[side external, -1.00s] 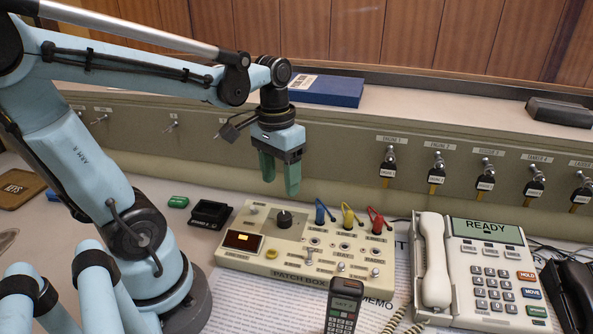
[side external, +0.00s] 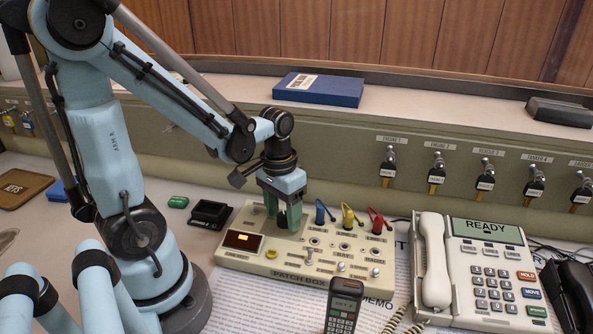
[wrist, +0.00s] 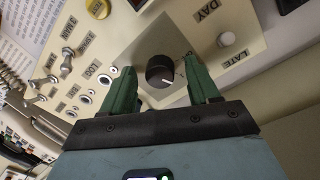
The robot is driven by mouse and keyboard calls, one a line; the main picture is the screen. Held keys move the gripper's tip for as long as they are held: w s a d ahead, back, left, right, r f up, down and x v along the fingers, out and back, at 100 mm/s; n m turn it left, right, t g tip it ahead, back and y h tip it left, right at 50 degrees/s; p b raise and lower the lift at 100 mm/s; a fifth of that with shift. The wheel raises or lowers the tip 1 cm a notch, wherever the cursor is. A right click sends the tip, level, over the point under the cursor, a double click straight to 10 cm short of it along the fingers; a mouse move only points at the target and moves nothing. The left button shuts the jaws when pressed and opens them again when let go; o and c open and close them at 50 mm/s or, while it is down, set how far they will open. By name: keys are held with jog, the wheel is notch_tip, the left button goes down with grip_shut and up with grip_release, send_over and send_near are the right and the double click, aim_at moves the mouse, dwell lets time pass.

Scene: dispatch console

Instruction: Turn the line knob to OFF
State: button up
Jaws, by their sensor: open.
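The black round line knob (wrist: 160,72) sits on a grey plate on the cream patch box. A white pointer mark shows on its face in the wrist view; the lettering around it is too small or hidden to read. In the side view the knob (side external: 282,219) shows between my fingers. My gripper (side external: 283,222) points down over it with green fingers apart. In the wrist view the open fingers of my gripper (wrist: 163,75) stand on either side of the knob, with gaps visible and no clear contact.
The patch box (side external: 300,277) also carries a red display (side external: 243,240), a yellow button (side external: 271,254), and blue, yellow and red plugs to the right. A black handset (side external: 343,305) stands in front. A desk phone (side external: 490,270) is at right. A small black tray (side external: 210,214) lies left.

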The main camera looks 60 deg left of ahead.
jog(key=c, duration=1)
jog(key=shift+c, duration=0.2)
jog(key=shift+n, duration=0.3)
jog(key=n, duration=0.9)
jog(key=shift+d, duration=0.1)
jog(key=shift+n, duration=0.3)
jog(key=o, duration=1)
jog(key=shift+o, duration=0.2)
